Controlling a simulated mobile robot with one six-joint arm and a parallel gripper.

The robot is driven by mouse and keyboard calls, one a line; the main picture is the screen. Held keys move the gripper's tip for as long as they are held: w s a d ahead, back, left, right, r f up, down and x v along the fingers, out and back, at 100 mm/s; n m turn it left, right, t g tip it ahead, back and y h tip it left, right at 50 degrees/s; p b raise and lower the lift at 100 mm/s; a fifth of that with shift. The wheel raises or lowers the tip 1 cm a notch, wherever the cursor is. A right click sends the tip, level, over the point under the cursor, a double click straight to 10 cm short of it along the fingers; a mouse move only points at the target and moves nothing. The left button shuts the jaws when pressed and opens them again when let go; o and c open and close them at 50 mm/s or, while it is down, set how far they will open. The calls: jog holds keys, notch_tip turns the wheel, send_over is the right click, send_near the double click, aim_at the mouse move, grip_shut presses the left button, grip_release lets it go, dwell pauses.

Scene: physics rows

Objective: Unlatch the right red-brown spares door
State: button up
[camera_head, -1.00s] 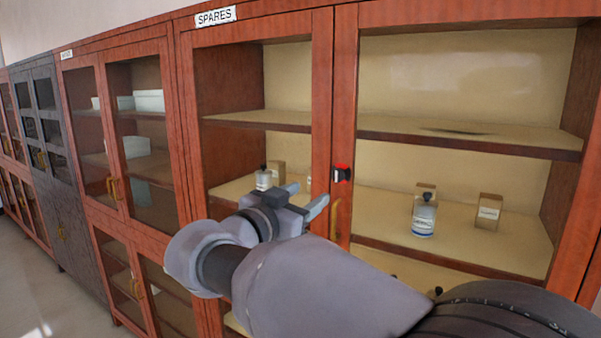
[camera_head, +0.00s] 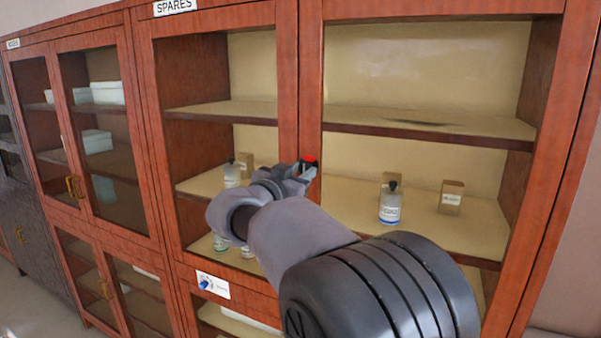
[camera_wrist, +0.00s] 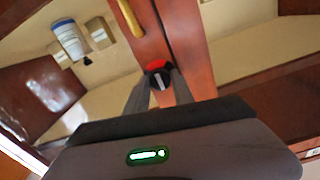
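The right spares door (camera_head: 310,65) is a red-brown frame with a clear pane, and it looks closed against the left door (camera_head: 288,75). Its latch, a black knob with a pale bar on a red base, shows in the wrist view (camera_wrist: 158,80). In the head view only the latch's red part (camera_head: 311,160) shows above my gripper (camera_head: 308,172). In the wrist view my gripper's two fingers (camera_wrist: 161,88) are apart, one each side of the knob at their tips. Whether they touch it is unclear. A brass handle (camera_wrist: 130,18) is near the latch.
Behind the panes stand a white bottle (camera_head: 390,205) and small boxes (camera_head: 451,197) on a shelf (camera_head: 430,215). A "SPARES" sign (camera_head: 175,7) is above the left door. Another red-brown cabinet (camera_head: 100,130) adjoins at left. My arm covers the lower middle.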

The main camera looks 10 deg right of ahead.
grip_shut()
jog(key=shift+b, duration=0.3)
jog(key=n+b, duration=0.6)
jog(key=n, duration=0.1)
jog(key=shift+f, duration=0.1)
jog(key=n+b, duration=0.1)
jog(key=n, duration=0.4)
jog(key=shift+n, duration=0.3)
jog(key=n, duration=0.5)
jog(key=shift+r+p, duration=0.2)
jog(key=shift+p, duration=0.2)
jog(key=shift+n, duration=0.3)
